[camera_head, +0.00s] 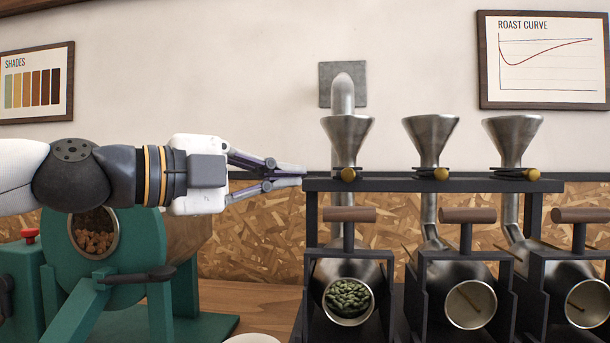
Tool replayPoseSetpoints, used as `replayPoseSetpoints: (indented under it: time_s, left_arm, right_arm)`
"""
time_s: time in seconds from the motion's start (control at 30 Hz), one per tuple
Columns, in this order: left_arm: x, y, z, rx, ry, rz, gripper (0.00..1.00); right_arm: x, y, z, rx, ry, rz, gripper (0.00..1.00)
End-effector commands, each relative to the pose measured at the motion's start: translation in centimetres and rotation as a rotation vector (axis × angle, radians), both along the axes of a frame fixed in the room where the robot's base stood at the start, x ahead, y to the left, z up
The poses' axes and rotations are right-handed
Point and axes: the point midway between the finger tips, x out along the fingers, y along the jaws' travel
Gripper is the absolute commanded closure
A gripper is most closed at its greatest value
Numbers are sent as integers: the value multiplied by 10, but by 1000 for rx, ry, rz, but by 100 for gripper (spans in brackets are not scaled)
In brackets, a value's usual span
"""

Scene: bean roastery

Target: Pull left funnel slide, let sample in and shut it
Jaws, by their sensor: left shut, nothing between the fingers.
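The left funnel (347,138) is a metal cone on a dark rack. Its slide lies under the cone, with a brass knob (348,174) facing me. The slide looks in, like the other two, though I cannot see inside the funnel. Below, the left sample drum (333,268) has a wooden handle and green beans (348,298) in its round mouth. My left gripper (303,176) is shut and empty, its fingers pointing right. Its tips are at the rack's left end, left of the knob and apart from it. My right gripper is out of view.
The middle funnel (430,137) and right funnel (513,138) stand right along the rack (400,186), above two drums without visible beans. A green roaster (140,250) stands below my left arm. A white dish rim (252,339) shows at the bottom edge.

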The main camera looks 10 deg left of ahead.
Motion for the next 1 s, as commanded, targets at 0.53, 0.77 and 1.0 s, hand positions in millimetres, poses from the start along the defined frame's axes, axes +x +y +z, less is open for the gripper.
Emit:
replayPoseSetpoints:
  time_s: [0.53, 0.77, 1.0]
  left_arm:
    - [50, -64, -9, 96, -94, -18, 100]
    - [84, -80, -4, 92, -100, -14, 100]
    - [102, -81, -5, 94, -101, -17, 100]
  right_arm:
    - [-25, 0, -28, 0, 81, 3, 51]
    - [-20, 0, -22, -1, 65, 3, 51]
    - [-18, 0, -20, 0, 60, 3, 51]
